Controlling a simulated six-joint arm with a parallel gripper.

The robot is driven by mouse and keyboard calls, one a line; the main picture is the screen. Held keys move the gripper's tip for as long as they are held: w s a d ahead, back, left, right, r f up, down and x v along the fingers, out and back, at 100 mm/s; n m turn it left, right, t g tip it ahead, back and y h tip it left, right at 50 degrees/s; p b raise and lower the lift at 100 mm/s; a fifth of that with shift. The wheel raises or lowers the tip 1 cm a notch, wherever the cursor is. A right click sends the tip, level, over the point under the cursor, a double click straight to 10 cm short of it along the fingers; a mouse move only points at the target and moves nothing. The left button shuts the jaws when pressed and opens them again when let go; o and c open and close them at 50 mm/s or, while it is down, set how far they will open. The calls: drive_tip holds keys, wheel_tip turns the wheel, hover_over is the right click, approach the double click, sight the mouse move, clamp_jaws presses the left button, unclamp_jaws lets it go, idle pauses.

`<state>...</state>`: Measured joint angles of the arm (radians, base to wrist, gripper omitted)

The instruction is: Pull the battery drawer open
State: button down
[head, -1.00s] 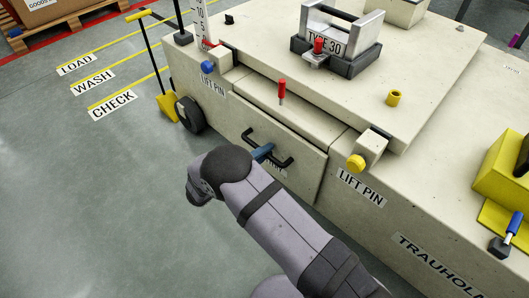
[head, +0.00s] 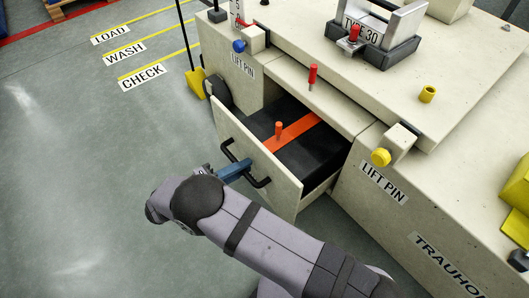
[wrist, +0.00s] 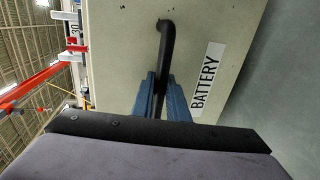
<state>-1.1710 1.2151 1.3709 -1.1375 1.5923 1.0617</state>
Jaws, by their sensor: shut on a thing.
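The battery drawer (head: 270,170) stands pulled out from the cream carrier, its front panel well clear of the body. Inside it lies a black battery (head: 312,152) with an orange strip and an orange knob (head: 278,130) on top. My gripper (head: 236,170) is shut on the black bar handle (head: 260,182) on the drawer's front. In the wrist view, the blue fingers (wrist: 160,97) close around the handle (wrist: 166,45), beside the BATTERY label (wrist: 207,78). The part of the handle between the fingers is partly hidden.
A red pin (head: 313,76) stands upright on the ledge above the drawer. A blue knob (head: 239,46) and a yellow knob (head: 381,157) sit at the lift pins on either side. The floor (head: 90,180) at the left is clear.

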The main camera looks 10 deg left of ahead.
drive_tip(key=f+b+v, duration=0.1)
drive_tip(key=v, duration=0.6)
drive_tip(key=shift+s+a+f, duration=0.3)
drive_tip(key=c, duration=2)
unclamp_jaws()
drive_tip(key=shift+s+a, duration=0.1)
drive_tip(key=p+v, duration=0.1)
drive_tip(key=v, duration=0.6)
drive_tip(key=shift+p, duration=0.3)
